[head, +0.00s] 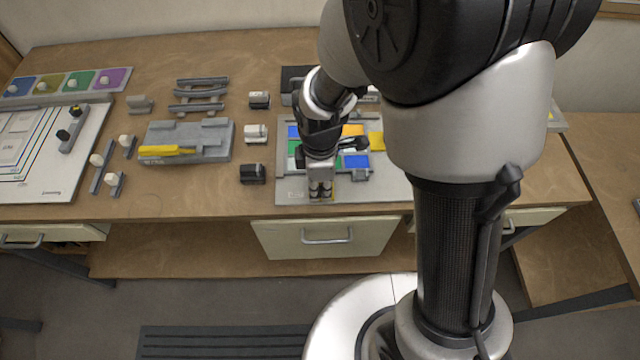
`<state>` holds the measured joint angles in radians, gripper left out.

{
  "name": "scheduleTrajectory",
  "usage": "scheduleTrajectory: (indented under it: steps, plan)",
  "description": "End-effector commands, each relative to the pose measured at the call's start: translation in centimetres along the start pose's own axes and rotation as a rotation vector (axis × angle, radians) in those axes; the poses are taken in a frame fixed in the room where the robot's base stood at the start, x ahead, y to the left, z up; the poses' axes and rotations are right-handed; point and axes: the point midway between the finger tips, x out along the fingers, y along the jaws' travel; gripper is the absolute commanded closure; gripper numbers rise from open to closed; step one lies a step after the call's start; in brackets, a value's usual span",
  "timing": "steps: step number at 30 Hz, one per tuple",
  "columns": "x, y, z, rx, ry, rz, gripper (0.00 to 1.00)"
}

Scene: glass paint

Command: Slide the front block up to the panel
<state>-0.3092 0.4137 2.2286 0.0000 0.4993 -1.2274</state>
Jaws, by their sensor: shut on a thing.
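The panel of coloured glass pieces (356,161) lies on a light grey board (290,190) near the table's front edge. Blue, green, orange and yellow pieces show around my arm. My gripper (320,190) is low over the front part of the board, just in front of the panel. It is shut on the front block, which is mostly hidden by the fingers and wrist. I cannot tell whether the block touches the panel. A loose yellow piece (376,141) lies right of the panel.
Left of the board stand small dark-and-white blocks (253,174) and a grey fixture (190,137) with a yellow bar. A white drawing board (40,150) and a colour tray (70,82) are at the far left. My arm hides the right side of the board.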

Motion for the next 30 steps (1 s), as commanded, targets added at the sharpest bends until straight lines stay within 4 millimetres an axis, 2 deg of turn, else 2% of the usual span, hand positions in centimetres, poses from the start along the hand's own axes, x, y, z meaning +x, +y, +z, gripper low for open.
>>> scheduleTrajectory:
  steps: [5, 18, 20, 25, 30]
  plan:
    - [0.0, 0.0, 0.0, 0.0, 0.0, 0.0, 1.0]
    - [0.0, 0.1, 0.0, 0.0, 0.0, 0.0, 1.0]
    - [0.0, 0.3, 0.0, 0.0, 0.0, 0.0, 1.0]
    - [-0.1, 2.5, 0.0, 0.001, 0.0, 0.003, 1.0]
    - [-0.1, 2.9, 0.0, 0.0, 0.001, 0.006, 1.0]
